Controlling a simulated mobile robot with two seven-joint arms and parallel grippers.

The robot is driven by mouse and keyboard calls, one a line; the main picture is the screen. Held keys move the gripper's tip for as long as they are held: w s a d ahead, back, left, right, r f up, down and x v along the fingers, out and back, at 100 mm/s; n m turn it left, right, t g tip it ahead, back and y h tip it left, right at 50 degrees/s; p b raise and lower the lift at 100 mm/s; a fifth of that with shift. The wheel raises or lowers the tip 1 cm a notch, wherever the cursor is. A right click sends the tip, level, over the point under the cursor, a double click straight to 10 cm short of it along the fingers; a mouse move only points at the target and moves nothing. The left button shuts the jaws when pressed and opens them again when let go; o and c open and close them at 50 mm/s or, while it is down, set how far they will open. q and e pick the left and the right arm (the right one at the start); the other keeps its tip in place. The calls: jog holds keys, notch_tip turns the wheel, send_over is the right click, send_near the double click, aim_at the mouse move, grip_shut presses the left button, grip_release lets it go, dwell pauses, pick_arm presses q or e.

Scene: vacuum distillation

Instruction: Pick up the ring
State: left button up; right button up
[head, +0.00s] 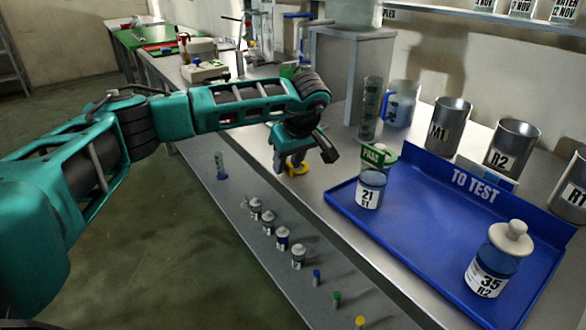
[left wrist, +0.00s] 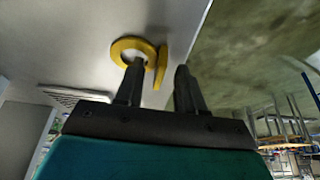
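The yellow ring (head: 299,171) is at the edge of the metal bench, just under my left gripper (head: 291,164). In the left wrist view the ring (left wrist: 122,44) lies on the pale surface, with a straight yellow piece (left wrist: 161,68) beside it near the bench edge. The two fingers of my left gripper (left wrist: 160,72) are apart. One fingertip overlaps the ring's near rim, and the yellow piece shows between the fingertips. I cannot tell whether either finger touches it. My right gripper is not in view.
A blue tray (head: 420,235) holds a bottle marked 21 (head: 369,190) and a bottle marked 35 (head: 492,265). Metal beakers (head: 512,146) stand behind it. A lower shelf (head: 250,225) carries several small bottles and vials. A glass cylinder (head: 369,108) stands right of the gripper.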

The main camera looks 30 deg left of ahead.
pick_arm(q)
jog(key=shift+f, duration=0.2)
grip_shut()
dwell(0.5)
